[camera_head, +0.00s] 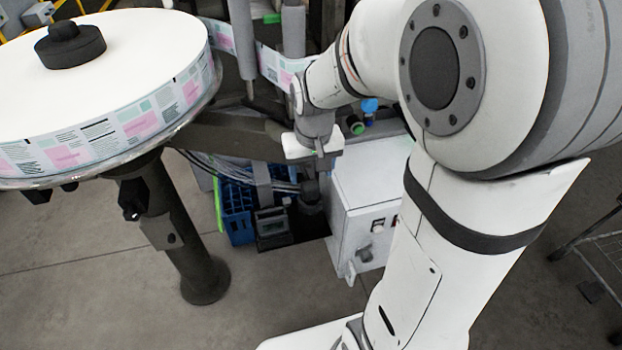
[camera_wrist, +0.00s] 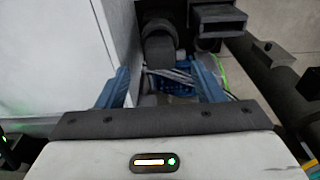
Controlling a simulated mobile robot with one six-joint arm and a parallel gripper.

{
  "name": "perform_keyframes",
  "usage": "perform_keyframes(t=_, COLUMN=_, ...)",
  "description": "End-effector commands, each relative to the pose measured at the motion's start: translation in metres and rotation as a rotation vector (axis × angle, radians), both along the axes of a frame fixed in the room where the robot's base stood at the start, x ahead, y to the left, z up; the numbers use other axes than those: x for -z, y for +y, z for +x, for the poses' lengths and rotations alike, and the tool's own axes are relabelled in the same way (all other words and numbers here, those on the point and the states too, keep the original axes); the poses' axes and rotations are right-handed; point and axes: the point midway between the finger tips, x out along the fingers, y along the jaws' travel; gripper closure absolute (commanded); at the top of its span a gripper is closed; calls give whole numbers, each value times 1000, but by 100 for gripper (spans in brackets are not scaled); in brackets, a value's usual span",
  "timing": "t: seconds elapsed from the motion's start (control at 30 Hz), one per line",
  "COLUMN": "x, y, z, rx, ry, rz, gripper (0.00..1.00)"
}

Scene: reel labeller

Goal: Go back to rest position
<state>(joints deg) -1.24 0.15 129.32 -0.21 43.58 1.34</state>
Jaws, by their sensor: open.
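My gripper (camera_wrist: 160,70) shows in the wrist view with its two blue fingers spread wide apart. Nothing is held between them. Through the gap I see a dark rounded machine part, a bundle of cables and a blue crate. In the head view my gripper (camera_head: 314,148) hangs at the end of my arm in front of the machine, left of a white cabinet; its fingers are hard to make out there.
A large label reel (camera_head: 110,95) on a dark post (camera_head: 180,235) stands at the left. A white control cabinet (camera_head: 370,195) is close to my gripper. A blue crate (camera_head: 236,205) sits on the floor. Bare floor (camera_head: 90,270) lies in front. A dark rack (camera_head: 590,235) stands at the right.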

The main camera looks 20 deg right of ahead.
Motion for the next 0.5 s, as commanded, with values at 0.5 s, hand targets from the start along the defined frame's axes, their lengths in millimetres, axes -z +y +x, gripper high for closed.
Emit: perform_keyframes(t=0.5, x=-8, y=0, z=-1, rx=0, ry=1, rz=0, gripper=39)
